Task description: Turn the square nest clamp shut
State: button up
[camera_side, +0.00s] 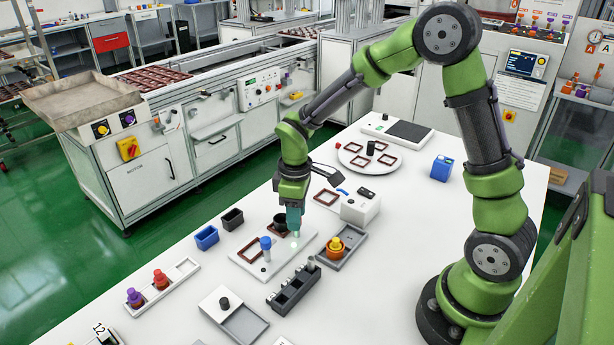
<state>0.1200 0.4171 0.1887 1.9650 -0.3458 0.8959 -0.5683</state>
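A white fixture plate (243,262) lies on the table left of centre. A brown square frame (251,249), which looks like the square nest, sits on its left part. A blue-topped upright knob (265,243) stands at the frame's right edge; it may be the clamp, but its turn position is too small to read. A dark round holder (280,222) sits at the plate's back. My gripper (295,233) points down over the plate's right part, right of the blue knob and apart from it. Its fingers are too small to tell whether they are open; I see nothing held.
A grey tray with an orange-yellow piece (336,245) is right of the plate. A black slotted block (293,290) is in front. Blue (207,238) and black (232,219) bins stand behind left. A white box (360,209) is behind right. The table's right side has free room.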

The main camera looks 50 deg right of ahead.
jog(key=shift+o, duration=0.5)
notch_tip(320, 180, up, 17)
jog(key=shift+w+f, duration=0.1)
dwell(0.4)
jog(key=s+a+r+m+t+y, duration=0.1)
jog(key=s+m+t, duration=0.6)
jog(key=s, duration=0.8)
jog(key=shift+a+r+m+y, duration=0.35)
jog(key=shift+r+m+y, duration=0.2)
jog(key=shift+m, duration=0.75)
